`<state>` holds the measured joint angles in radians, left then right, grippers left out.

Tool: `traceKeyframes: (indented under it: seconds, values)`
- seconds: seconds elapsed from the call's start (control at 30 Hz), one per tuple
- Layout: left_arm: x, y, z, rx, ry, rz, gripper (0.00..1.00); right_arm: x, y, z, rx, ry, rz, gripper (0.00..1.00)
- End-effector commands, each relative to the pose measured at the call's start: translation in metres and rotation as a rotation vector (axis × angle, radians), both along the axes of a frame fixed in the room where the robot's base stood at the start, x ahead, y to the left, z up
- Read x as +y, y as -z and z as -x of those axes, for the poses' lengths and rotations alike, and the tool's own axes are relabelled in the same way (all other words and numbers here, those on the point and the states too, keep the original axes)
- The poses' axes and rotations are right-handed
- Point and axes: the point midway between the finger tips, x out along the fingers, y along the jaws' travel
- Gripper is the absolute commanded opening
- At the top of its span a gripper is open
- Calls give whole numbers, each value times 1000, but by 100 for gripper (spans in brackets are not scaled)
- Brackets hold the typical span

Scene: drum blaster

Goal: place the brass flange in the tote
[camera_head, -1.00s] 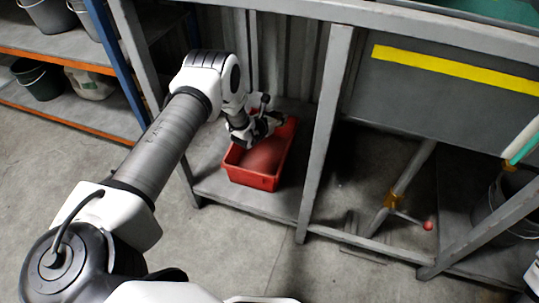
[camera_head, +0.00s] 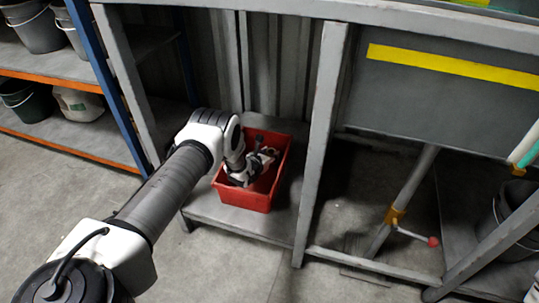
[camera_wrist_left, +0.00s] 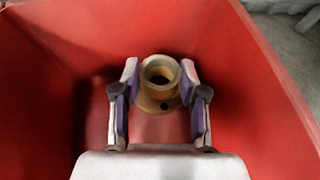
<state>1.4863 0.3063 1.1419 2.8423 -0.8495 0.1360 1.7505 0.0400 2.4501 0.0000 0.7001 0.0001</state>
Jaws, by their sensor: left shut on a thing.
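The red tote (camera_head: 243,199) stands on the low grey shelf under the bench in the head view. My left gripper (camera_head: 262,165) reaches down inside it. In the left wrist view the brass flange (camera_wrist_left: 160,73) sits between the two fingers of my left gripper (camera_wrist_left: 161,98), and the fingers are shut on it. The red tote walls (camera_wrist_left: 50,60) surround the flange there. The flange looks close to the tote floor, but I cannot tell if it touches. The flange is hidden in the head view. My right gripper is not in view.
A grey bench post (camera_head: 320,150) stands just right of the tote, and another leg (camera_head: 130,85) stands to the left. A corrugated panel (camera_head: 270,65) is behind. Shelves with buckets (camera_head: 30,30) are at the far left. The floor in front is clear.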

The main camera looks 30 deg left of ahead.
Motion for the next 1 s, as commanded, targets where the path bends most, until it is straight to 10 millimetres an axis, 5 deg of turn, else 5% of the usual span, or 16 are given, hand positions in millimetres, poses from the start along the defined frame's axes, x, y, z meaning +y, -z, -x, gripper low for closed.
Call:
traceKeyframes:
  seconds: [0.37, 0.4, 0.43, 0.77, 0.9, 1.0]
  values:
    - [0, 8, 0, -1, 0, 0, 0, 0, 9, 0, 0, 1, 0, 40]
    - [0, 10, 1, 1, 0, 0, 56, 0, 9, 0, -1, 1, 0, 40]
    - [0, 10, 1, 1, 0, 0, 67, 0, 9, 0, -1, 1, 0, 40]
    - [0, 7, 0, 1, 0, 0, 67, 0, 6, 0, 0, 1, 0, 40]
    - [0, -12, 2, 2, 0, 0, 67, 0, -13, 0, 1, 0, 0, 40]
    - [-1, -20, 25, 6, -2, 2, 67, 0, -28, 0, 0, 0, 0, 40]
